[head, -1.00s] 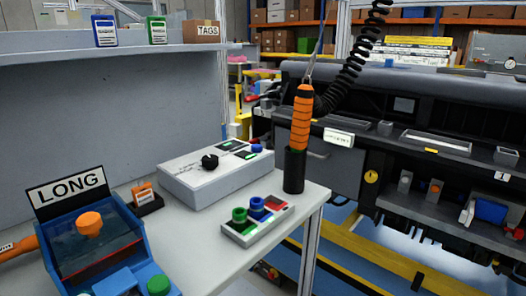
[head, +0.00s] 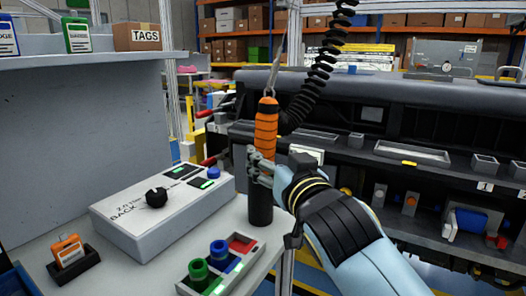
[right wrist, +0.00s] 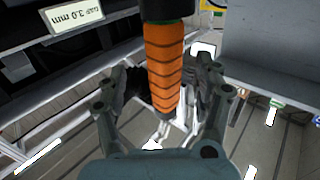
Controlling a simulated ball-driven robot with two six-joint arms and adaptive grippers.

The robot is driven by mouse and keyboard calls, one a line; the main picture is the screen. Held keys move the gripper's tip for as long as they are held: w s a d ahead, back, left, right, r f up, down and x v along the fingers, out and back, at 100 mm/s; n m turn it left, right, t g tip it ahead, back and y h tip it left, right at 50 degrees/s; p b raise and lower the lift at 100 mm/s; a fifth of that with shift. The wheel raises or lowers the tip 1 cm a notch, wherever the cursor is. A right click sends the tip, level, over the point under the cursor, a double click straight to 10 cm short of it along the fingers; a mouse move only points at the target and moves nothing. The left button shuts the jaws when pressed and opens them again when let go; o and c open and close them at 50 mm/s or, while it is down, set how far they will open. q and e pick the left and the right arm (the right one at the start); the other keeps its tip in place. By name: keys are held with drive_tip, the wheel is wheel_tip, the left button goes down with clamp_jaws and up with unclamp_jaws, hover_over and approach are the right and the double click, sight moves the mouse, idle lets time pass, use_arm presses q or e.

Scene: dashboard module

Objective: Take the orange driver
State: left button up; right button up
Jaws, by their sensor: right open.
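The orange driver (head: 266,130) has black bands and stands upright in a black holder (head: 260,198) at the right edge of the bench, with a cable going up from its top. My right gripper (head: 254,168) is at the driver's lower part, coming in from the right. In the right wrist view, the orange driver (right wrist: 164,62) lies between the two open fingers of the right gripper (right wrist: 165,88), one on each side. I cannot tell whether either finger touches it. My left gripper is not in view.
A grey box with a black knob (head: 156,197) stands left of the driver. A tray with green and blue knobs (head: 222,262) lies in front of the holder. The black dashboard module (head: 400,155) is behind. A coiled black cable (head: 322,70) hangs above.

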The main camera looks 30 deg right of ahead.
sight(268, 153)
drive_tip(key=w, duration=0.5)
drive_tip(key=shift+d+b, duration=0.2)
drive_tip(key=shift+b, duration=0.1)
drive_tip(key=shift+r, duration=0.1)
drive_tip(key=shift+s, duration=0.1)
clamp_jaws()
